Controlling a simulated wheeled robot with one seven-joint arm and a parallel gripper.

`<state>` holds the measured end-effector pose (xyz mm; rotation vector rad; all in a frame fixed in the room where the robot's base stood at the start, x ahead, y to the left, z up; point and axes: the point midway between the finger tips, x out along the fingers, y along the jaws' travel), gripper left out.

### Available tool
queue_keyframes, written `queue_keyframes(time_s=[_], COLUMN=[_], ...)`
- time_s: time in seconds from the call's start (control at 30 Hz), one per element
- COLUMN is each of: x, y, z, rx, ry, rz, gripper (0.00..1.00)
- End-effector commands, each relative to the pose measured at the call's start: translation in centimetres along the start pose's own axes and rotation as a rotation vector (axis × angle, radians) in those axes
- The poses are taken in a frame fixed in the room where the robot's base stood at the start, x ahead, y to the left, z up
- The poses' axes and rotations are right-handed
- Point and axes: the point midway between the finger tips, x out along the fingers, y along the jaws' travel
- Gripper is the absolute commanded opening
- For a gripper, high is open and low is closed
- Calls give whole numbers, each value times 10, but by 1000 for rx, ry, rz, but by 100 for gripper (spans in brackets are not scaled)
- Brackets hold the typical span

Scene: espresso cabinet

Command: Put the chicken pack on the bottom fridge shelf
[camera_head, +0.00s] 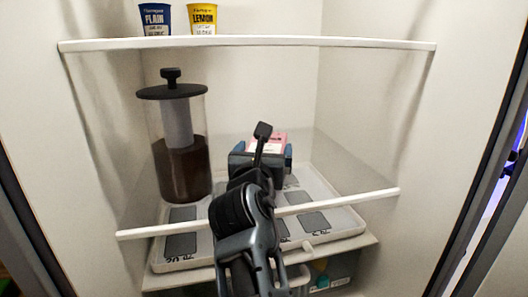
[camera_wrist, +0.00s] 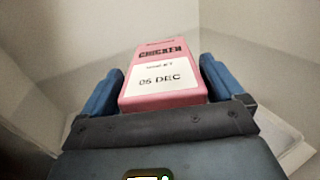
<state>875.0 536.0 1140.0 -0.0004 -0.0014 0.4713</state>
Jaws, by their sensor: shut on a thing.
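The chicken pack (camera_wrist: 160,82) is a pink block with a white label reading "05 DEC" in the wrist view. My gripper (camera_wrist: 163,84) is shut on it, with a blue finger on each side. In the head view the pack's pink top (camera_head: 272,141) shows beyond my gripper (camera_head: 261,157), inside the fridge above the white tray (camera_head: 344,216). My wrist hides most of the pack there. I cannot tell whether its underside touches the tray. The tray has dark labelled patches and lies at the lower level, behind a white bar (camera_head: 365,197).
A tall clear pitcher of dark liquid (camera_head: 182,165) with a black lid stands left of my gripper. An upper shelf (camera_head: 250,42) holds a blue tub (camera_head: 155,19) and a yellow tub (camera_head: 202,19). A clear bin (camera_head: 335,272) sits below the tray. The tray's right side looks free.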

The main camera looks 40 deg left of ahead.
Motion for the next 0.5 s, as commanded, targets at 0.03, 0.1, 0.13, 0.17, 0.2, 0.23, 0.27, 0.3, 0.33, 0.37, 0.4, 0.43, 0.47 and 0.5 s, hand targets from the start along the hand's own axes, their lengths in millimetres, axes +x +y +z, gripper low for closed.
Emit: queue_keyframes(time_s=[0.03,0.1,0.13,0.17,0.2,0.23,0.27,0.3,0.33,0.37,0.4,0.43,0.47,0.5], x=[0,0,0,0,0,0,0,0,0,0,0,0,0,0], y=[0,0,0,-1,-1,-1,-1,-1,0,0,0,0,0,0], z=[2,1,0,-1,-2,-2,-2,-2,-2,-2,-2,-2,-1,0], rx=[0,0,0,0,1,1,1,1,1,1,1,1,1,1], ry=[-3,-3,-2,-2,1,1,1,1,1,1,1,1,0,0], rz=[0,0,0,-1,-1,-1,-1,-1,-1,-1,-1,-1,0,0], gripper=[47,47,47,47,97,100,100,100,100,100,100,100,100,100])
